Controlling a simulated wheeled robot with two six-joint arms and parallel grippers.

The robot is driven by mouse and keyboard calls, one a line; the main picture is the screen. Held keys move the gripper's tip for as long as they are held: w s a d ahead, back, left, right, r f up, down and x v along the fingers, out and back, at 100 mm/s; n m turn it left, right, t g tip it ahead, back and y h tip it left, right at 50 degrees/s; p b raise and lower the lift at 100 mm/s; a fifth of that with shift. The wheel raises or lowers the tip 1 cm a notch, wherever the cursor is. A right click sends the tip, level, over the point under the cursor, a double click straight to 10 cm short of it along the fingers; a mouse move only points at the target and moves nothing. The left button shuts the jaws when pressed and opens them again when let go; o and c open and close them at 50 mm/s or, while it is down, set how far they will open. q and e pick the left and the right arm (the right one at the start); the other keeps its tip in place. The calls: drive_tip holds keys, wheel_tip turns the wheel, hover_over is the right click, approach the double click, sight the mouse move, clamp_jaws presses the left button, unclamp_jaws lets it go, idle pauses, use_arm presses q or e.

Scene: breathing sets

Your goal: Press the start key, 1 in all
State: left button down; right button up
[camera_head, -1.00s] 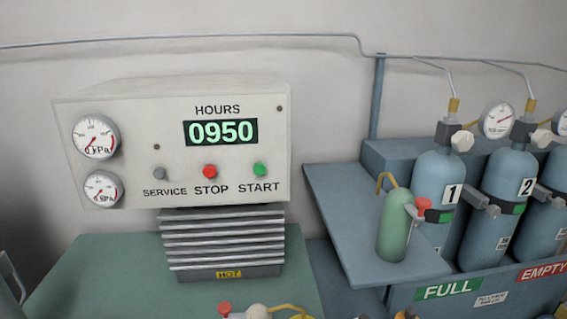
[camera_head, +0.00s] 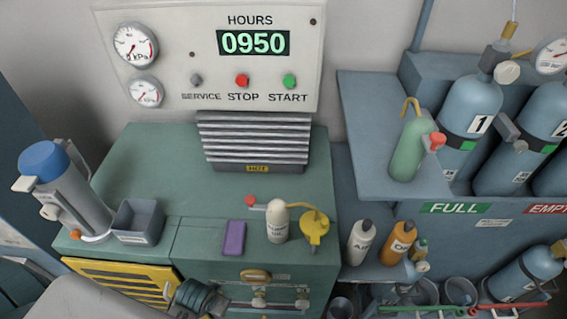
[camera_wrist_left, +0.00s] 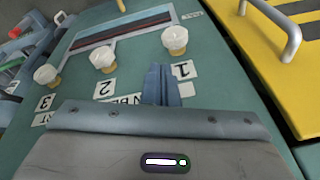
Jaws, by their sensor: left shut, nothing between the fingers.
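The start key is a green round button (camera_head: 289,81) above the word START on the white panel (camera_head: 205,45). A red STOP button (camera_head: 242,81) and a grey SERVICE knob (camera_head: 196,80) sit to its left. The hours display (camera_head: 254,43) reads 0950. My left gripper (camera_wrist_left: 161,82) shows in the left wrist view with its blue fingers together and empty. It is close to a green front with white knobs (camera_wrist_left: 174,40) and labels 1, 2 and 3, well away from the start key. My right gripper is not in view.
Below the panel is a finned block (camera_head: 252,140) marked HOT. The green cabinet top holds a blue-capped cylinder (camera_head: 70,195), grey bin (camera_head: 138,221), purple block (camera_head: 234,238) and cream bottle (camera_head: 277,222). Gas cylinders (camera_head: 470,115) stand right. A yellow panel with a handle (camera_wrist_left: 272,25) is beside my left gripper.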

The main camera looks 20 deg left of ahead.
sight(289, 81)
use_arm(q)
wheel_tip(289, 81, up, 18)
drive_tip(key=w+d+t+p, duration=0.2)
drive_tip(key=w+d+p, duration=0.1)
drive_tip(key=w+d+r+n+t+h, duration=0.1)
drive_tip(key=w+d+r+t+h, duration=0.2)
drive_tip(key=w+r, duration=0.3)
drive_tip(key=w+d+r+n+t+h+p, duration=0.1)
drive_tip(key=w+r, duration=0.5)
drive_tip(key=r, duration=0.9)
drive_tip(key=w+d+r+n+t+h, duration=0.2)
drive_tip(key=w+d+r+t+h, duration=0.3)
drive_tip(key=r, duration=0.6)
drive_tip(key=shift+w+d+n+t+h, duration=0.3)
drive_tip(key=shift+w+t+h, duration=0.3)
drive_tip(key=shift+w+t, duration=0.5)
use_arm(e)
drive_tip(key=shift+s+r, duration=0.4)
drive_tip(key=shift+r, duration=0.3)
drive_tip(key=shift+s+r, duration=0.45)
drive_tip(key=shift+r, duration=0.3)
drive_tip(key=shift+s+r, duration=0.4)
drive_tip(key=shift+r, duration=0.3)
use_arm(q)
drive_tip(key=shift+r, duration=0.1)
